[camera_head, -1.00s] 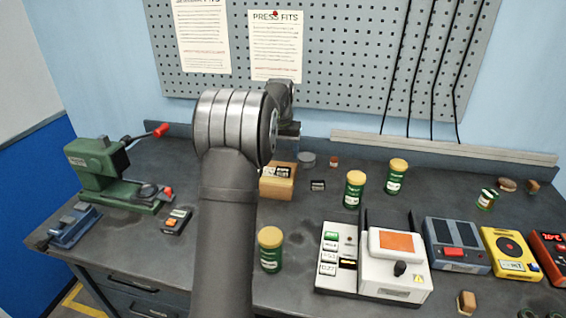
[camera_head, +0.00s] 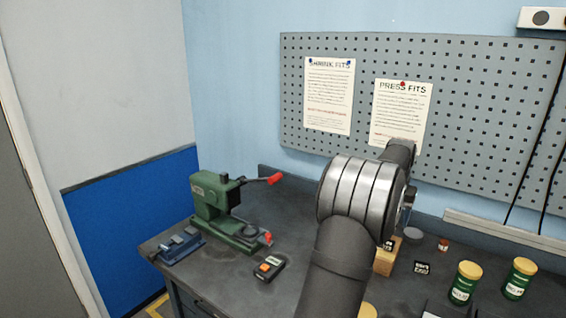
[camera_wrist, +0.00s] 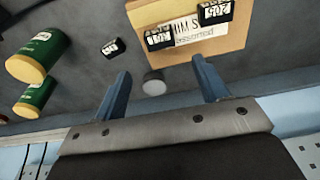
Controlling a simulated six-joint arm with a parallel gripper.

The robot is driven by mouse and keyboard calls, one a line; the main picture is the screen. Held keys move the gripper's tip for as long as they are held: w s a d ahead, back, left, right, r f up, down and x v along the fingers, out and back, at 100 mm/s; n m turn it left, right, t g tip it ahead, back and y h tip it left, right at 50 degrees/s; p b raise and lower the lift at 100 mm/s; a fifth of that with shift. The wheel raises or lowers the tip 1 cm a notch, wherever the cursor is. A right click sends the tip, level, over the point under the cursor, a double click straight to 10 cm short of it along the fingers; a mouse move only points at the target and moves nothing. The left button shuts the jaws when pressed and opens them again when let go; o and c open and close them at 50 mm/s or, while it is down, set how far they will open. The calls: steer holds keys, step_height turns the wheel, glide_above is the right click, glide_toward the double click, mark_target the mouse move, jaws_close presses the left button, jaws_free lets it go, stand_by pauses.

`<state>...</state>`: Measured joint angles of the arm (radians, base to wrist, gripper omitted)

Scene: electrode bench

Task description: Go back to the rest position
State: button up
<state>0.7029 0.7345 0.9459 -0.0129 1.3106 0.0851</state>
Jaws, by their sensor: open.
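My arm reaches over the bench (camera_head: 225,275) in the head view, and its big grey joint hides part of the bench. My gripper (camera_wrist: 160,80) shows in the wrist view with its two blue fingers wide apart and nothing between them. It hangs above the bench near a wooden block (camera_wrist: 225,45) that bears small black number tags (camera_wrist: 215,12). A small grey round piece (camera_wrist: 154,84) lies on the bench and appears between the fingers, below them. In the head view the gripper itself is hidden behind my arm.
A green press (camera_head: 222,205) with a red-tipped lever stands at the left, with a blue vise (camera_head: 180,246) and a small dark meter (camera_head: 269,267) near it. Green jars with yellow lids (camera_head: 465,282) stand at the right. A pegboard (camera_head: 460,110) rises behind.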

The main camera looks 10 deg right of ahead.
steer(key=f, duration=0.7)
steer(key=w+d+f, duration=0.1)
steer(key=f, duration=0.2)
steer(key=shift+f, duration=0.15)
step_height(320, 180, up, 3)
steer(key=shift+f, duration=0.1)
steer(key=shift+r, duration=0.8)
